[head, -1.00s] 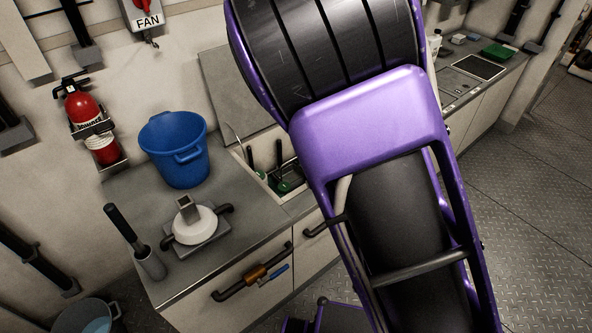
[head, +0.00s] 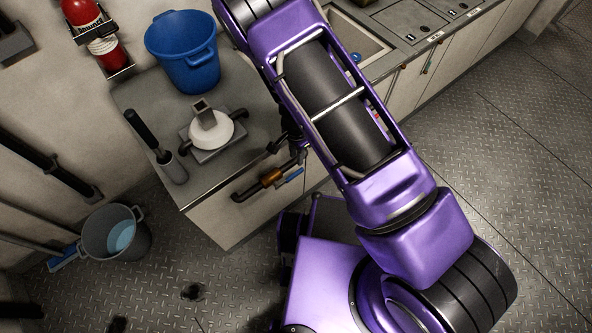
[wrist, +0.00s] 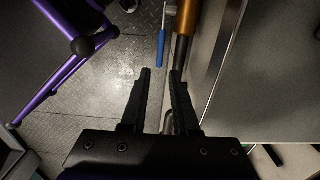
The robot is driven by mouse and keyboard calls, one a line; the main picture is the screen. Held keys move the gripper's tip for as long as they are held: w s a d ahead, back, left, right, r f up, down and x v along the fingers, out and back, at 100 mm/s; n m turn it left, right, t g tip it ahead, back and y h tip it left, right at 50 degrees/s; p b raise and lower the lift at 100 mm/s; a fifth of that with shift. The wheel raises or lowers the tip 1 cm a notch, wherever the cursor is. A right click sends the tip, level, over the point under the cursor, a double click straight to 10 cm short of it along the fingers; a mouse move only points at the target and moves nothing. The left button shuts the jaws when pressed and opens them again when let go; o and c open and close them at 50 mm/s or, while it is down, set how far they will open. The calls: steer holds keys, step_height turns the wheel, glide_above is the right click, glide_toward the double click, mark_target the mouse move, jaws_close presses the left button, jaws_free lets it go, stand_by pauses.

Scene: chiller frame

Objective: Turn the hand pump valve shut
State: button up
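The hand pump valve has a brass body (head: 271,178) on a dark pipe along the front of the counter. Its blue lever (head: 291,177) lies roughly alongside the pipe. In the wrist view the blue lever (wrist: 161,47) hangs beside the brass body (wrist: 187,18), just beyond the fingertips. My gripper (wrist: 161,74) is open and empty, with the lever's end near the gap between its fingers; contact is not visible. In the head view my arm mostly hides the gripper near the pipe's right end. The white hand pump (head: 211,130) sits on the counter above.
The counter (head: 240,85) edge runs close to the right finger in the wrist view. A blue bucket (head: 186,55) and a black-handled tool (head: 160,148) stand on the counter. A grey bucket (head: 115,238) is on the floor at left. Open floor lies in front.

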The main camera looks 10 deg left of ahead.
mark_target(297, 173)
step_height(297, 173, down, 10)
steer(key=shift+f+b, duration=0.15)
steer(key=shift+b, duration=0.35)
jaws_close()
stand_by(1.2)
